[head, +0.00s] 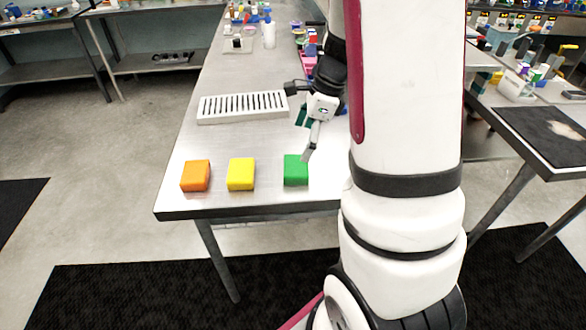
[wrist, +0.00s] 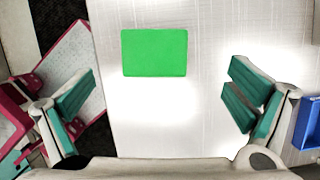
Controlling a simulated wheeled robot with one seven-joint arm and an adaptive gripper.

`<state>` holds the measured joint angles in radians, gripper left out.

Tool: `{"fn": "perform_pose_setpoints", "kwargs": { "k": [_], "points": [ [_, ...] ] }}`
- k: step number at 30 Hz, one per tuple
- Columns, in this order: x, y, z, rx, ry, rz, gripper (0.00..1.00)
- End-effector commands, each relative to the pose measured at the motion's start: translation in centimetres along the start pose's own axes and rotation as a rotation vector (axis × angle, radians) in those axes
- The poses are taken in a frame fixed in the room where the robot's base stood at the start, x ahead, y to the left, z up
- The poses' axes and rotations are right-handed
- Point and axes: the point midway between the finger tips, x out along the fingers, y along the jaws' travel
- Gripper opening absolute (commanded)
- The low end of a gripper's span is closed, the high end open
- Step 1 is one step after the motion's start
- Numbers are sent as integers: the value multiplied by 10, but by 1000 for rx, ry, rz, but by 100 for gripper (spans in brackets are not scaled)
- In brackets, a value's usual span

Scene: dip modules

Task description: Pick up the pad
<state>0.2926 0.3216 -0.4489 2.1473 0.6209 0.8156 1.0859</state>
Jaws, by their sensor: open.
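Three block-shaped pads lie in a row near the front edge of the metal table: an orange pad (head: 195,176), a yellow pad (head: 241,174) and a green pad (head: 296,170). The green pad also shows alone in the wrist view (wrist: 154,52), flat on the table and ahead of the fingers. My gripper (head: 307,152) is above the table beside the green pad in the head view. In the wrist view my gripper (wrist: 157,104) is open, its teal finger pads wide apart, with nothing between them. The green pad is apart from both fingers.
A white slotted rack (head: 242,107) stands on the metal table (head: 225,146) behind the pads. Bottles and small items crowd the table's far end. A blue bin (wrist: 309,125) shows at the right in the wrist view. The table around the pads is clear.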

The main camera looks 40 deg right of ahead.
Motion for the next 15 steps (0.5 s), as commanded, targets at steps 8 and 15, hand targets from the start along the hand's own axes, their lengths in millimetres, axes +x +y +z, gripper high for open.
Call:
{"fn": "perform_pose_setpoints", "kwargs": {
  "k": [8,15],
  "points": [
    [26,0,0,-1,0,0,98],
    [55,8,-7,2,0,3,98]
  ]
}}
